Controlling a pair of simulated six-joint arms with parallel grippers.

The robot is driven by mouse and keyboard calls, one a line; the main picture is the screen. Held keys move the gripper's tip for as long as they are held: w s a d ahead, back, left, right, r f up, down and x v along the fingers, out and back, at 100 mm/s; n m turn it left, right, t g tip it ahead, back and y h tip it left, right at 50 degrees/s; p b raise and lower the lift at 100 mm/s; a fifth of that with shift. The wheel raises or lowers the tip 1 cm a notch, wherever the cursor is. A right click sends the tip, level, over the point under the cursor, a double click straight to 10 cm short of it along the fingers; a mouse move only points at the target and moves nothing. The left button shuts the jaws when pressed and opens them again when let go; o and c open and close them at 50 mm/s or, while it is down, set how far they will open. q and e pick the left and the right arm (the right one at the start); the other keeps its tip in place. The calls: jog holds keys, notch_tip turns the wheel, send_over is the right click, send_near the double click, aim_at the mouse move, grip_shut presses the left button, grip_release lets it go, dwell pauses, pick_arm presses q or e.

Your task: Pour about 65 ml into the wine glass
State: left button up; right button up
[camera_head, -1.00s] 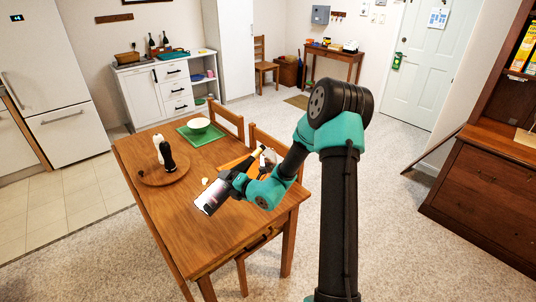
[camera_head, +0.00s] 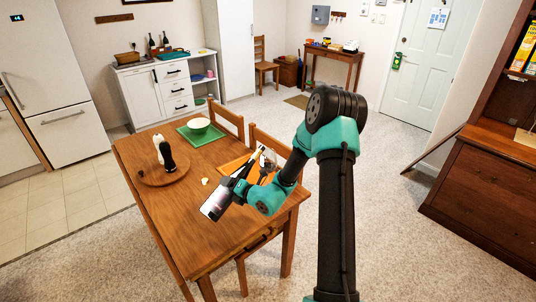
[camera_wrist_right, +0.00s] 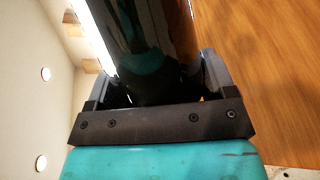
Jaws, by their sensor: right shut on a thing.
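My right gripper (camera_head: 237,186) is shut on a dark bottle (camera_head: 215,204) with a pale pinkish label, above the wooden table. The bottle is tilted: its labelled end points lower left and its dark narrow end runs up right toward the orange placemat. In the right wrist view the dark bottle (camera_wrist_right: 152,40) sits between the fingers of the gripper (camera_wrist_right: 152,78). The wine glass (camera_head: 269,159) seems to stand by the placemat, small and partly hidden by my arm. I cannot tell whether the bottle's mouth is over it, or see any liquid. My left gripper is not in view.
The wooden table (camera_head: 180,222) holds an orange placemat (camera_head: 232,168), a round board (camera_head: 150,178) with a white and a black shaker, and a green tray (camera_head: 194,140) with a bowl (camera_head: 198,125). A small pale item (camera_head: 205,181) lies mid-table. The table's near left is clear.

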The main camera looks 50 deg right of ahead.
aim_at(251, 167)
jog(key=f, duration=0.1)
jog(key=d+f+n, duration=0.1)
jog(key=f, duration=0.1)
jog(key=shift+w+d+f+n+h, duration=0.1)
jog(key=shift+d+f+n+h, duration=0.1)
jog(key=shift+d+n+h, duration=0.15)
jog(key=d+r+n, duration=0.1)
jog(key=d, duration=0.1)
jog(key=d+r+n+h, duration=0.1)
jog(key=shift+w+d+r+n, duration=0.1)
jog(key=shift+d+n, duration=0.25)
jog(key=shift+d, duration=0.05)
jog(key=shift+d+r+n+h, duration=0.3)
jog(key=shift+d+n, duration=0.25)
jog(key=shift+n, duration=0.25)
jog(key=shift+w+d+r+n+t+h, duration=0.1)
jog(key=shift+d+r+n+h, duration=0.1)
jog(key=shift+d+r+n, duration=0.45)
jog(key=shift+d+r+n+t+h, duration=0.1)
jog(key=shift+d+r+n+h, duration=0.2)
jog(key=shift+d+n, duration=0.6)
jog(key=shift+w+d+r+n+t+h, duration=0.1)
jog(key=shift+d+r+n+h, duration=0.05)
jog(key=shift+d+r+n, duration=0.5)
jog(key=shift+f, duration=0.1)
